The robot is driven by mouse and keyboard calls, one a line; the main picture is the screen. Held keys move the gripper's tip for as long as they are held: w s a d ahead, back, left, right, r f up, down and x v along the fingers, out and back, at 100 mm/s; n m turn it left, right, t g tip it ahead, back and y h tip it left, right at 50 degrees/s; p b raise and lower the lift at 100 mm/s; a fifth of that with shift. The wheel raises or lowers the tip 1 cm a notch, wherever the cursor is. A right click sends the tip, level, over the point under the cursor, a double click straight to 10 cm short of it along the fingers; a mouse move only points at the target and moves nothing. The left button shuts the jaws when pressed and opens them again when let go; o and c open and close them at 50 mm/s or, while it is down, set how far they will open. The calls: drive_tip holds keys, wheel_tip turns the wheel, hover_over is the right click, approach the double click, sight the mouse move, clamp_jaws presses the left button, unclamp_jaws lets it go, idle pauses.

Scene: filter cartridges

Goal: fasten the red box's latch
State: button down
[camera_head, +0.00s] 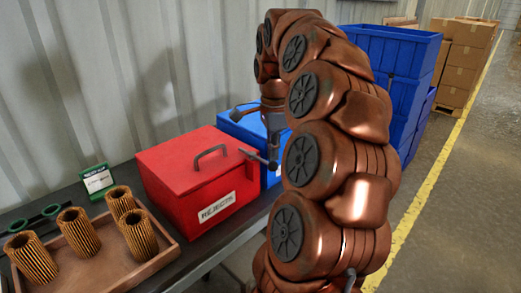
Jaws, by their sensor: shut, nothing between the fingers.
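The red box (195,178) stands on the dark bench with its lid down and a grey handle on top. A white label on its front reads REJECTS. A small dark bar (249,154) sticks out at the lid's right edge; it may be the latch, but whether it is fastened cannot be told. My gripper (273,162) points down just right of the red box, at the outer end of this bar. It is shut with nothing held. It is small in view, and whether it touches the bar cannot be told.
A blue box (243,127) stands just behind the red box, partly hidden by my arm. A brown tray (116,272) with several ribbed filter cartridges (78,231) lies at left. A green-and-white card (97,181) stands behind it. Blue bins (398,52) and cartons stand on the floor behind.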

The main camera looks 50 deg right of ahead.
wheel_tip(320, 180, up, 8)
drive_tip(key=p, duration=0.2)
idle(0.6)
drive_tip(key=shift+p, duration=0.3)
idle(0.4)
drive_tip(key=s+a+n+p, duration=0.2)
drive_tip(key=a+n+p, duration=0.3)
drive_tip(key=a+n, duration=1.15)
drive_tip(key=s+a+f+n+g+p, duration=0.1)
drive_tip(key=s+a+f+n+p, duration=0.2)
drive_tip(key=s+a, duration=0.4)
drive_tip(key=s+a+f+n+p, duration=0.3)
drive_tip(key=s+a+f+n, duration=0.1)
drive_tip(key=s+a, duration=0.4)
drive_tip(key=shift+s+f+n+g, duration=0.25)
drive_tip(key=shift+f+n+g, duration=0.1)
drive_tip(key=shift+g, duration=0.05)
